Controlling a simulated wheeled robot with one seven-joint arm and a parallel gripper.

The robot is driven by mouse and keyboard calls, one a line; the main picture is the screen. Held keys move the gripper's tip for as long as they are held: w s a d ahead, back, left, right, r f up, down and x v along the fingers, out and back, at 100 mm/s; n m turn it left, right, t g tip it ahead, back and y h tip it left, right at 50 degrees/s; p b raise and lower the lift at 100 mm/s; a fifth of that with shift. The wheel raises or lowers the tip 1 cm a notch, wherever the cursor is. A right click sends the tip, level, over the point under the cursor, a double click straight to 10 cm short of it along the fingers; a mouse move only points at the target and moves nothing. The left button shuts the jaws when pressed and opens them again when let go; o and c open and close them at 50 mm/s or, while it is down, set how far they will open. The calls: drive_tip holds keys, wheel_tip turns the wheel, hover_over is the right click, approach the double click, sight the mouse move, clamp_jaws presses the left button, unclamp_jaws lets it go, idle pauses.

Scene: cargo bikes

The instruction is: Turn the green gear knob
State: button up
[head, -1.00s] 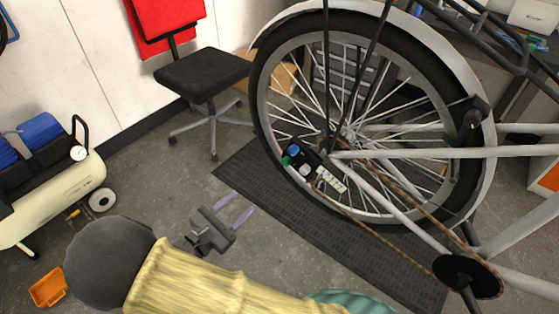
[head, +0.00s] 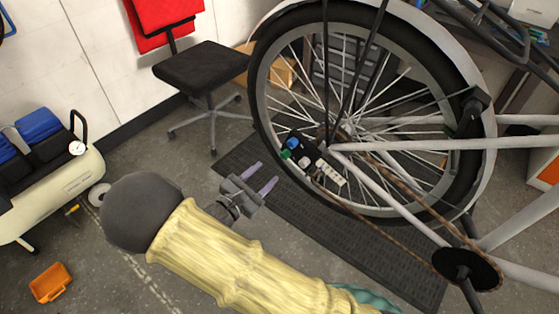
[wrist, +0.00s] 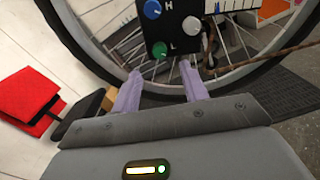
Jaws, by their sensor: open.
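The green gear knob (wrist: 159,48) is on a black panel (wrist: 175,22), below a blue knob (wrist: 153,9) and beside a grey knob (wrist: 191,25). In the head view the green knob (head: 286,154) sits near the hub of the bike wheel. My gripper (head: 264,174) is open and empty, with its two lilac fingers pointing toward the panel. In the wrist view my gripper (wrist: 162,78) has its fingertips apart, below the green knob and not touching it.
The large bike wheel (head: 257,95) stands on a dark mat (head: 310,232) behind the panel. A black and red chair (head: 200,70) is behind left. A compressor (head: 70,180) and an orange bin (head: 50,283) are at left. Grey floor is open between them.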

sight(283, 157)
drive_tip(key=x, duration=0.7)
drive_tip(key=shift+w+d, duration=0.15)
drive_tip(key=shift+w, duration=0.05)
clamp_jaws()
drive_tip(key=shift+r+p, duration=0.1)
drive_tip(key=shift+p, duration=0.2)
